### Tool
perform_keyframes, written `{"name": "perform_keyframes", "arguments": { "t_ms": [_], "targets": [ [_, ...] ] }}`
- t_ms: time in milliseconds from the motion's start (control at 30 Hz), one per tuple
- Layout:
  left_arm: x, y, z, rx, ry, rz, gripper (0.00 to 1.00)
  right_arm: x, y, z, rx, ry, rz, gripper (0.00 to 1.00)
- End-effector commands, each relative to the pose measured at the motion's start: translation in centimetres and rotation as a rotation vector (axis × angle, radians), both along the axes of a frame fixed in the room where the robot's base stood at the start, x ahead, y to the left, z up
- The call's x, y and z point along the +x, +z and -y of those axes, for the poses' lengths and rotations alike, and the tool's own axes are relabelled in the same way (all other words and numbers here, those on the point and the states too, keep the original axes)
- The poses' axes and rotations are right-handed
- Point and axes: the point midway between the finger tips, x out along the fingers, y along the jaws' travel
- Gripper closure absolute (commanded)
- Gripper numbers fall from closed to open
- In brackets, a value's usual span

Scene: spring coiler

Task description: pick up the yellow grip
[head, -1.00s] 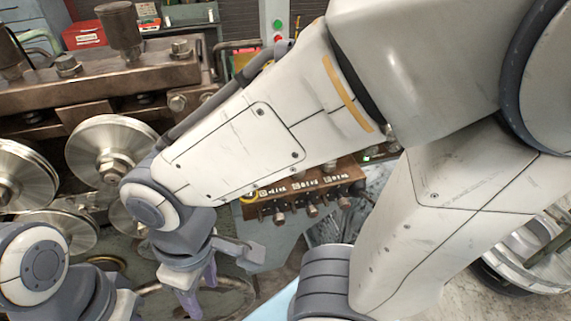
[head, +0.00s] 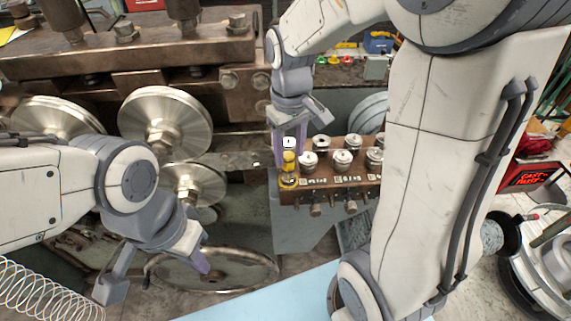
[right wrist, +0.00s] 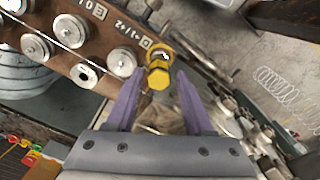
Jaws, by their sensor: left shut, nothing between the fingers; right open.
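The yellow grip (head: 289,160) stands upright at the left end of a brown block with a row of metal knobs, and a yellow ring shows at its base. In the right wrist view the yellow grip (right wrist: 158,76) lies in line with the gap between my fingertips, with space on both sides. My right gripper (head: 290,146) points down over it with purple fingers open and holds nothing. Whether the fingertips reach down beside the grip is hard to tell. My left gripper (head: 203,264) is shut and empty at lower left, away from the block.
Silver knobs (head: 342,158) stand on the block (head: 330,190) close to the right of the grip. Large metal rollers (head: 165,122) and a heavy bar are to the left. A wire coil (head: 45,290) is at lower left. A light blue surface (head: 255,300) lies in front.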

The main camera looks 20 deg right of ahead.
Motion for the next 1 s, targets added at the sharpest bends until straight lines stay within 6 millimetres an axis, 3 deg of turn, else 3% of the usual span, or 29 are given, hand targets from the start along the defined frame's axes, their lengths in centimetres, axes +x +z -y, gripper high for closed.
{"name": "perform_keyframes", "arguments": {
  "t_ms": [600, 867, 900, 1000],
  "targets": [
    [0.0, 1.7, 0.0, 0.0, 0.001, 0.0, 1.0, 0.4, -7.0, 0.0, 0.0, 0.0, -0.003, 0.47],
    [0.0, 1.6, 0.0, 0.0, 0.001, 0.0, 1.0, 0.5, -7.4, 0.0, 0.0, 0.0, 0.002, 0.47],
    [0.0, 1.6, 0.0, 0.0, 0.001, 0.0, 1.0, 0.5, -7.4, 0.0, 0.0, 0.0, 0.001, 0.51],
    [0.0, 1.6, 0.0, 0.0, 0.001, 0.0, 1.0, 0.5, -7.4, 0.0, 0.0, 0.0, 0.001, 0.9]
  ]
}}
